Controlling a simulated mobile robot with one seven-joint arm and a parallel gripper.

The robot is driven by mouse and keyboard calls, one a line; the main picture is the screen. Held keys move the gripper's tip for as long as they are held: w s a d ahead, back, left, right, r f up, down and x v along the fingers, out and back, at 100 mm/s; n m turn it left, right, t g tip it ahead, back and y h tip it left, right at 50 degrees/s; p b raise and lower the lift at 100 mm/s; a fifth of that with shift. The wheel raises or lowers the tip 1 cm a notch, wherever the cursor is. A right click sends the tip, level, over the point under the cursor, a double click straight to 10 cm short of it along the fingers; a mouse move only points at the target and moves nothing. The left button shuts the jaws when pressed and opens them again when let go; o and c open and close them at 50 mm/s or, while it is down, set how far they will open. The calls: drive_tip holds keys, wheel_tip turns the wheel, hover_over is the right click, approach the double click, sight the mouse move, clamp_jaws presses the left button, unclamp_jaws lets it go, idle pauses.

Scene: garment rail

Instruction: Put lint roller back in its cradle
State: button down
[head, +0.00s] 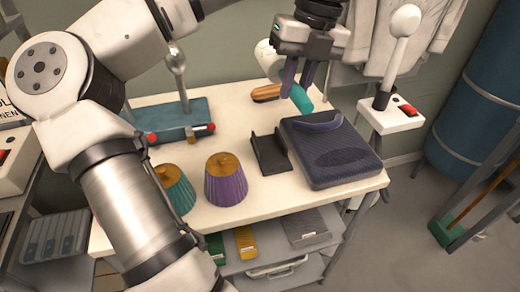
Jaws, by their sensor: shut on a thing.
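The lint roller has a white roll (267,60) and a teal handle (301,99). My gripper (297,80) is shut on it from above, with the dark fingers around its middle. The roller is tilted, roll up to the left and handle down to the right, and seems to be held above the back of the white table. A dark angled holder (270,155), which looks like the cradle, stands empty on the table, in front of and left of the roller. The fingers hide part of the roller.
A dark blue padded block (335,155) stands close right of the cradle. A wooden-handled item (265,93) lies behind. Purple (226,182) and teal (176,192) tapered spools stand front left. A blue-based device (172,122) stands back left. The white table (228,120) is clear between them.

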wheel_tip(320, 180, down, 20)
drive_tip(key=shift+s+r+b, duration=0.1)
drive_tip(key=shift+b, duration=0.25)
drive_tip(key=shift+f, duration=0.65)
drive_tip(key=c, duration=1.3)
unclamp_jaws()
drive_tip(key=shift+a+r, duration=0.1)
drive_tip(key=shift+r, duration=0.5)
wheel_tip(320, 180, up, 12)
drive_tip(key=d, duration=0.2)
drive_tip(key=shift+w, duration=0.45)
drive_tip(key=shift+d+f, duration=0.1)
